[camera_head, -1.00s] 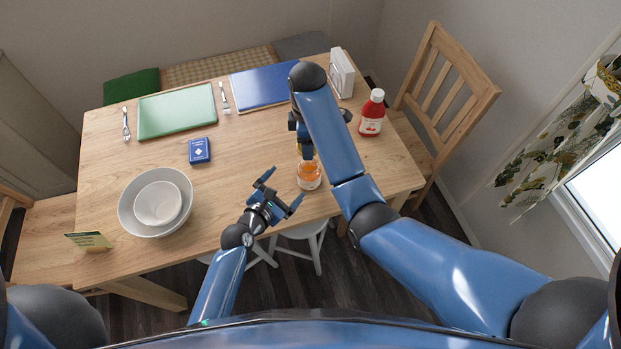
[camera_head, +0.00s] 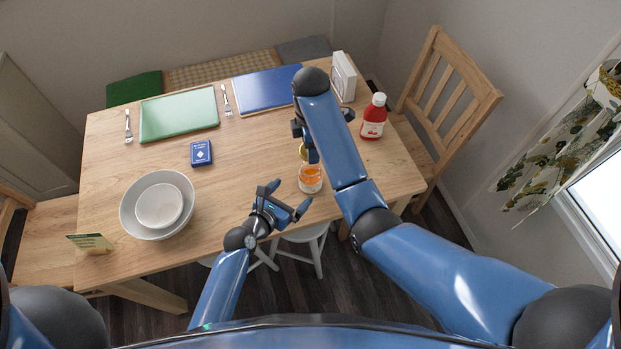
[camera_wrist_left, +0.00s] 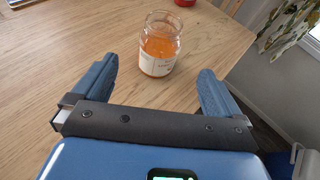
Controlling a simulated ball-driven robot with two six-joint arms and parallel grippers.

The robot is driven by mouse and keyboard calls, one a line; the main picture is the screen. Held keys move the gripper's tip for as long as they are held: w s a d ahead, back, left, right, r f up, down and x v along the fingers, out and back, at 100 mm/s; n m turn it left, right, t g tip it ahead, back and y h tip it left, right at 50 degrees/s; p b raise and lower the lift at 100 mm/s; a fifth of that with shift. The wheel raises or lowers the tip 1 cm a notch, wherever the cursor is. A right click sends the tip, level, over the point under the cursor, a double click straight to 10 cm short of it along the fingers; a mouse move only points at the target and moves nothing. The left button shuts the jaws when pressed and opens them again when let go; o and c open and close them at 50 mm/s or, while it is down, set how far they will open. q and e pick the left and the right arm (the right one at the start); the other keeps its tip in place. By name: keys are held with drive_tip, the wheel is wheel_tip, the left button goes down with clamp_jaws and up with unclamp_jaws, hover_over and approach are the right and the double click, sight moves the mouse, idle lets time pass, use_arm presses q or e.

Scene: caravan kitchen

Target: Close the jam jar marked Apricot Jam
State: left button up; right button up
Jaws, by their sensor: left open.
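The jam jar (camera_head: 310,180) is clear glass with orange jam and a pale label, upright near the table's front right edge. In the left wrist view the jar (camera_wrist_left: 158,50) has an open mouth with no lid on it; its label is too small to read. My left gripper (camera_head: 290,196) is open and empty, just left of and in front of the jar, its fingers pointing toward it. My right gripper (camera_head: 304,134) is above and behind the jar, largely hidden by its own arm. A small yellowish piece (camera_head: 303,149), possibly the lid, shows below it.
A red bottle (camera_head: 374,117) stands right of my right arm. Nested bowls (camera_head: 130,214) and a small card (camera_head: 90,243) are at the left. A blue box (camera_head: 201,153), green board (camera_head: 180,113) and blue board (camera_head: 265,89) lie farther back. The middle of the table is clear.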

use_arm(q)
drive_tip(key=x, duration=1.1)
drive_tip(key=shift+w+d+f, duration=0.1)
drive_tip(key=shift+w+d, duration=0.05)
drive_tip(key=shift+w, duration=0.1)
drive_tip(key=shift+c, duration=0.2)
drive_tip(key=c, duration=1.4)
use_arm(e)
hover_over(310, 177)
drive_tip(key=w, duration=0.3)
drive_tip(key=shift+s+f, duration=0.15)
drive_tip(key=shift+f, duration=2.35)
drive_tip(key=shift+f, duration=0.1)
drive_tip(key=shift+f, duration=0.8)
drive_tip(key=shift+f, duration=0.55)
